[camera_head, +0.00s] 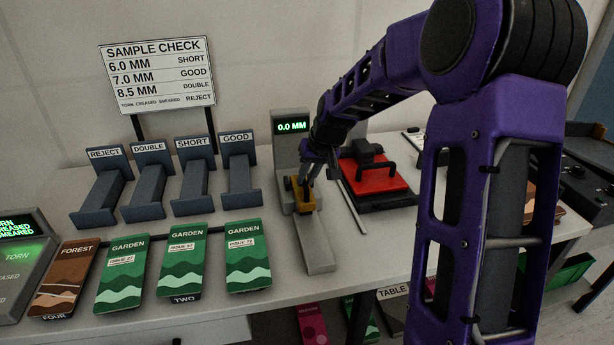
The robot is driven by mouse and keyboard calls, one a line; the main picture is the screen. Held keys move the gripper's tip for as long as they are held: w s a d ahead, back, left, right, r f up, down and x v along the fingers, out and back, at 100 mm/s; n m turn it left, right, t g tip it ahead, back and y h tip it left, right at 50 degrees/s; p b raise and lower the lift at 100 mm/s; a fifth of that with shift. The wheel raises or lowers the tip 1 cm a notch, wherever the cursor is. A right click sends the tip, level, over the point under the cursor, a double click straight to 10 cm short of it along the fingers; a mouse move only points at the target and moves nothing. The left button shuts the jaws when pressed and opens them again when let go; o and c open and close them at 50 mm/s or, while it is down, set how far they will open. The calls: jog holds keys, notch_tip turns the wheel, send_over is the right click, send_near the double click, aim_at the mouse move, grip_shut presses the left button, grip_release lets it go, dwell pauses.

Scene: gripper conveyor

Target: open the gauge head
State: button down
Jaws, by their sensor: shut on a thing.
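The gauge (282,150) is a grey upright stand on the table with a small display that reads 0.0 MM. Its yellow gauge head (301,200) sits low at the front of the stand, above a grey base that runs forward. My gripper (308,180) points down at the gauge head and is shut on it. The fingers are small in the picture and partly cover the yellow part. My purple arm reaches in from the right.
Grey trays labelled REJECT (103,187), DOUBLE (150,185), SHORT (194,180) and GOOD (240,178) stand left of the gauge. Several booklets, including a green GARDEN one (247,262), lie in front. A red device (376,180) and a thin rod (352,204) are on the right.

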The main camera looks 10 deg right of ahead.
jog(key=shift+r, duration=0.1)
jog(key=w+r+g+p, duration=0.1)
jog(key=p, duration=0.3)
jog(key=shift+r, duration=0.3)
jog(key=g+p, duration=0.1)
jog(key=w+p, duration=0.1)
jog(key=p, duration=0.1)
jog(key=shift+r+g, duration=0.35)
jog(key=shift+g, duration=0.05)
jog(key=shift+w+r+g+p, duration=0.1)
jog(key=shift+w+g+p, duration=0.65)
jog(key=shift+w+g, duration=0.2)
jog(key=shift+w+r+m+g, duration=0.15)
jog(key=shift+w+r+g, duration=0.05)
jog(key=shift+w+g, duration=0.4)
jog(key=shift+w+r+m+g, duration=0.15)
jog(key=shift+w+g, duration=0.4)
jog(key=shift+w, duration=0.2)
